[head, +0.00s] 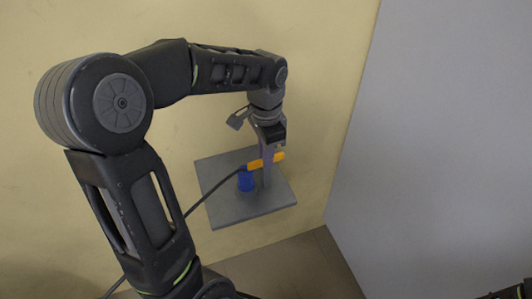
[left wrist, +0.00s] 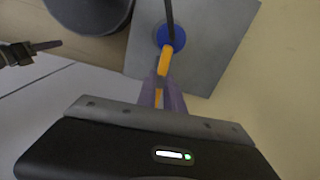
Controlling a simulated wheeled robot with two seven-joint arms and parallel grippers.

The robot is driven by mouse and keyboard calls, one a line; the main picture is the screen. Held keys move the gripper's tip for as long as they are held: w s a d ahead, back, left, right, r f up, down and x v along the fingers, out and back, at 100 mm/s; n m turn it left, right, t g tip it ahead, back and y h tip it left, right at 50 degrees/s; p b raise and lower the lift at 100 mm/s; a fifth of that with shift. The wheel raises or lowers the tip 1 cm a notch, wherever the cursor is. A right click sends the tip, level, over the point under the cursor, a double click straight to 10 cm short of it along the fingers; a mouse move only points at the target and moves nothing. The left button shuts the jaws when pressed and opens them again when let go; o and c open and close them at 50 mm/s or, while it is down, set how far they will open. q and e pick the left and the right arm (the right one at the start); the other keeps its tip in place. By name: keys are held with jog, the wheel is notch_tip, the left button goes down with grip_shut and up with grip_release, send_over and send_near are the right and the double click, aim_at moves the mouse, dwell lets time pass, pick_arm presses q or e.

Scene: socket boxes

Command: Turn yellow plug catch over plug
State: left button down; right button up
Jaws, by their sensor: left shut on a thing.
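A blue plug (head: 245,181) with a dark cable stands at a grey plate (head: 225,207) in the head view. It also shows in the left wrist view as a blue round body (left wrist: 178,37) with the cable running up from it. The yellow catch (head: 279,157) is a bar beside the top of the plug; in the left wrist view the yellow catch (left wrist: 166,62) reaches from the plug's edge down between my fingers. My left gripper (head: 264,165) is shut on the yellow catch. Its fingers (left wrist: 161,95) hide part of the catch.
The grey plate is at a yellowish wall (head: 320,60). A large pale grey panel (head: 440,150) stands to the right. The dark cable (head: 205,195) runs from the plug down to the left, behind my left arm. The brown floor (head: 290,265) below looks clear.

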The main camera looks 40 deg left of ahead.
pick_arm(q)
jog(key=shift+m, duration=0.5)
jog(key=c, duration=1.5)
grip_release()
jog(key=shift+o, duration=0.2)
jog(key=shift+r, duration=0.15)
notch_tip(320, 180, up, 8)
jog(key=shift+f, duration=0.2)
jog(key=shift+f, duration=0.1)
